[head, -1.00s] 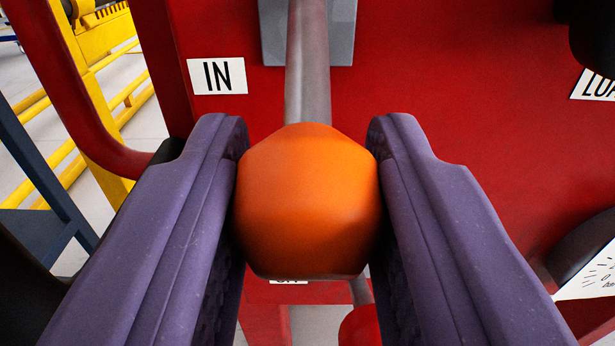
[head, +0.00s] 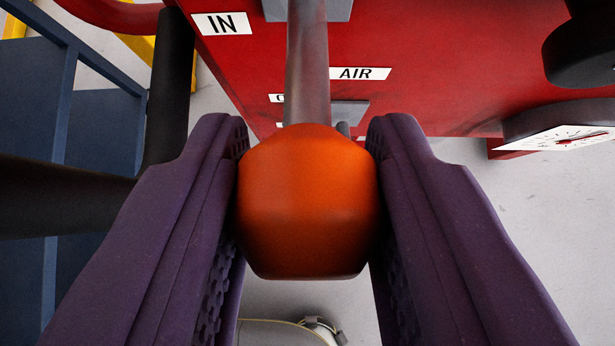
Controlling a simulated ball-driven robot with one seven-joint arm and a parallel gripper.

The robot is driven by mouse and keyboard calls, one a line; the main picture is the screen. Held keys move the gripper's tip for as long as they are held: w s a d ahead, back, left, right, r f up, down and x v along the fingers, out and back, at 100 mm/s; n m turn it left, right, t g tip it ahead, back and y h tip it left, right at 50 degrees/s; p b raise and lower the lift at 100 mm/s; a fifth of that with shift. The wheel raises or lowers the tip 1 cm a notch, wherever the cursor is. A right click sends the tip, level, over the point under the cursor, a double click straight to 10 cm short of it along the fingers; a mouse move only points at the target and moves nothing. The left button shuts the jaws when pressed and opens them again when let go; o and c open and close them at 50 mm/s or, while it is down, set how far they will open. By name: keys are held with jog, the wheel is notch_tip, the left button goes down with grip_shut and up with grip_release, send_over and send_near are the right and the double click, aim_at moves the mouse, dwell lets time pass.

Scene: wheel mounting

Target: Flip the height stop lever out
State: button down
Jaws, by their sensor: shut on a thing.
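The lever's orange knob (head: 307,205) sits between the two purple fingers of my gripper (head: 307,195), which is shut on it. The grey lever shaft (head: 307,70) runs from the knob up to a grey bracket (head: 340,10) on the red machine panel (head: 450,60). The white "IN" label (head: 221,23) is on the panel to the left of the shaft. The far end of the shaft is cut off by the top of the picture.
An "AIR" label (head: 360,73) is on the panel. A black knob (head: 580,50) and a dial gauge (head: 560,138) stick out at the right. Dark blue framework (head: 95,110) and a black bar (head: 168,90) stand at the left.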

jog(key=shift+w+r+g+p, duration=0.15)
jog(key=shift+r+g+p, duration=0.5)
jog(key=shift+g, duration=0.25)
jog(key=shift+f, duration=0.1)
jog(key=c, duration=0.8)
grip_release()
jog(key=p+v, duration=0.1)
jog(key=v, duration=0.6)
jog(key=shift+s+r, duration=0.25)
jog(key=shift+r, duration=0.05)
